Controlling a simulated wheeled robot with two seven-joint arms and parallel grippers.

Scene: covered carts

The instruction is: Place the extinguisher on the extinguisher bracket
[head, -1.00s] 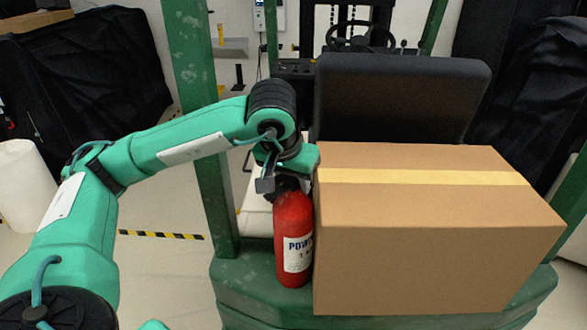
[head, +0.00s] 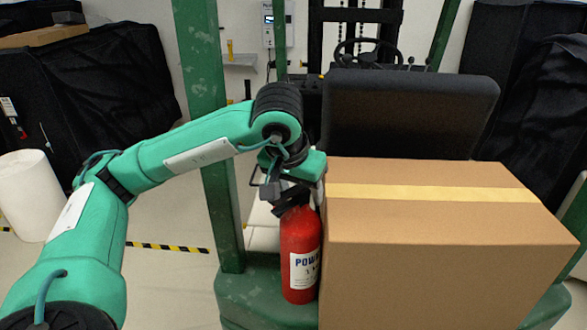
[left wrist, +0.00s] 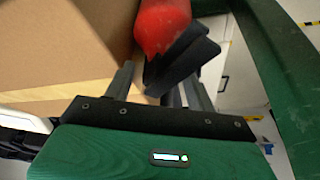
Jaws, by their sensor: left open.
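The red extinguisher (head: 301,252) stands upright on the green truck's deck, close against the left side of a cardboard box. Its white label faces me. My left gripper (head: 280,188) is at its black top, partly hidden by its own wrist. In the left wrist view, the open fingers of the left gripper (left wrist: 159,82) lie on either side of the black handle of the extinguisher (left wrist: 163,25). I cannot tell whether they touch it. My right gripper is not in view. I cannot make out the extinguisher bracket.
The large cardboard box (head: 440,265) blocks the right side, with a black seat (head: 410,112) behind it. A green post (head: 205,120) rises behind my left arm. Black covered carts (head: 110,85) and a white roll (head: 30,195) stand at left.

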